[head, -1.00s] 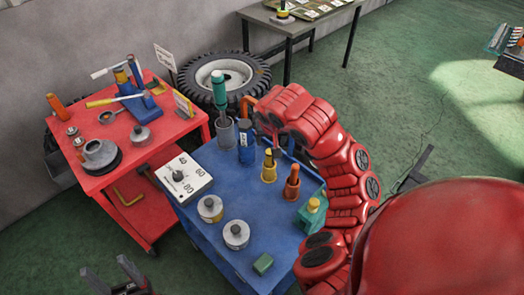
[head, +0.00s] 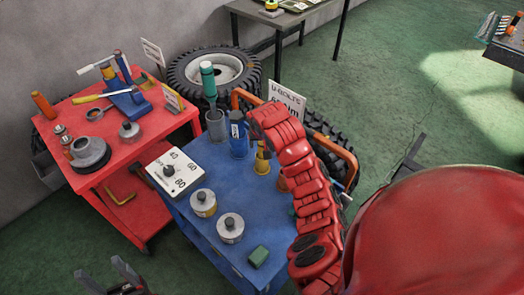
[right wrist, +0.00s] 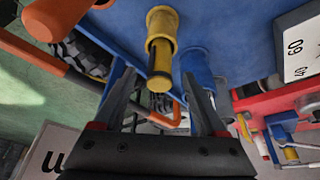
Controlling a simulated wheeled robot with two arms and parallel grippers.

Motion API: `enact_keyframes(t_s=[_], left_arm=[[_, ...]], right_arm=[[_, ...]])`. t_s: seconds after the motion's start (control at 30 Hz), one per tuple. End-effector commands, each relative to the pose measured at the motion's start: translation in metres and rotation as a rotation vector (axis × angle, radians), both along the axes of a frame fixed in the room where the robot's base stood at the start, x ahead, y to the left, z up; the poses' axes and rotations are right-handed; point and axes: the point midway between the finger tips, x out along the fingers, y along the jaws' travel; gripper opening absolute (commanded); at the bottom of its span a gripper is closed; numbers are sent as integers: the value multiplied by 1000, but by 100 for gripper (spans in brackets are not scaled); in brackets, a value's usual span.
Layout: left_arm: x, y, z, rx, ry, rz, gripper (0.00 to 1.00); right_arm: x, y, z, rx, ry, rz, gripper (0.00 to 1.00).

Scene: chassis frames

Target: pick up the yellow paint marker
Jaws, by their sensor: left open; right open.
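The yellow paint marker (head: 262,151) stands in a yellow holder (head: 261,168) on the blue cart, partly hidden behind my right arm. My left gripper (head: 101,268) is open and empty at the bottom left.
A blue holder (right wrist: 196,65) stands close beside the marker. The blue cart (head: 205,235) also carries a dial box (head: 175,172), two metal weights and a green block (head: 259,256). An orange rail (head: 345,160) and a white sign (head: 286,98) are behind.

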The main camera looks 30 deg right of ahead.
Motion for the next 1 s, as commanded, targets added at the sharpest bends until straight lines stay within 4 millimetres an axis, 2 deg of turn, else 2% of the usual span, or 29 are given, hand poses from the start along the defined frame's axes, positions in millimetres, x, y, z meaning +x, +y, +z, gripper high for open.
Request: enact_keyframes(t_s=[0.07, 0.3, 0.6, 1.0], left_arm=[[0, 0, 10, 0, 0, 0, 63], [0, 0, 15, 0, 0, 0, 63], [0, 0, 15, 0, 0, 0, 63], [0, 0, 15, 0, 0, 0, 63]], right_arm=[[3, -2, -4, 2, 7, -2, 74], [12, -5, -25, 3, 1, 0, 74], [13, -6, -27, 1, -2, 2, 72], [12, -6, -27, 2, -1, 1, 0]])
